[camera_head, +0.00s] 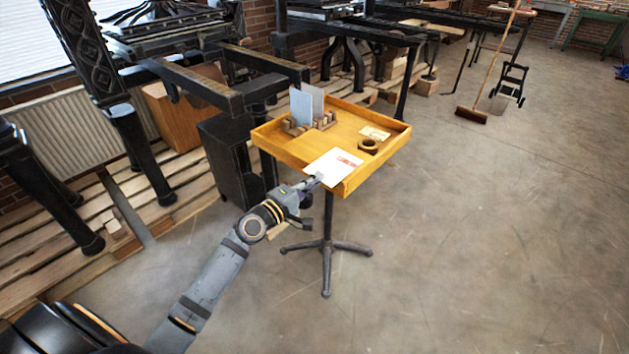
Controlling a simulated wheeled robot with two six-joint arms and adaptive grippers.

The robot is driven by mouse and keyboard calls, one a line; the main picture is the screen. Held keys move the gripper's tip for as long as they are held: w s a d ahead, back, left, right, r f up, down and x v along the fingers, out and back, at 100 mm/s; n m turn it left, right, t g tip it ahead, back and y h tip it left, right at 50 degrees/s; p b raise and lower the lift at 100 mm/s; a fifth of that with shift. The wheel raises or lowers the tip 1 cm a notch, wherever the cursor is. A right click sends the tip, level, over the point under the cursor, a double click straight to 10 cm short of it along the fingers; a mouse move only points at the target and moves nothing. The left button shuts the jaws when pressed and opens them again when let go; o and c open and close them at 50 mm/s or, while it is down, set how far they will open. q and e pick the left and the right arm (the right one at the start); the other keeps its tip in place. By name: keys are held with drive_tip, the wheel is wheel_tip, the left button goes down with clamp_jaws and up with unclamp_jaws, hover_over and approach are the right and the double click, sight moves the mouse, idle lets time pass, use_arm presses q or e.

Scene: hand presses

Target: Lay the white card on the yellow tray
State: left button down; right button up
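My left gripper (317,179) is at that edge and looks shut on the card, with the fingertips small in view. Whether the card touches the tray floor cannot be told. The tray sits on a dark stand with splayed feet. My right gripper is not in view.
On the tray, a wooden rack (310,124) holds upright grey-blue cards at the back left. A brown ring-shaped roll (368,146) and a small cream card (375,133) lie to the right. Black presses stand behind and left.

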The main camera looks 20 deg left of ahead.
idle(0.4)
use_arm(q)
drive_tip(key=c, duration=1.4)
unclamp_jaws()
drive_tip(key=shift+c, duration=0.2)
drive_tip(key=shift+o, duration=0.2)
drive_tip(key=shift+f, duration=0.1)
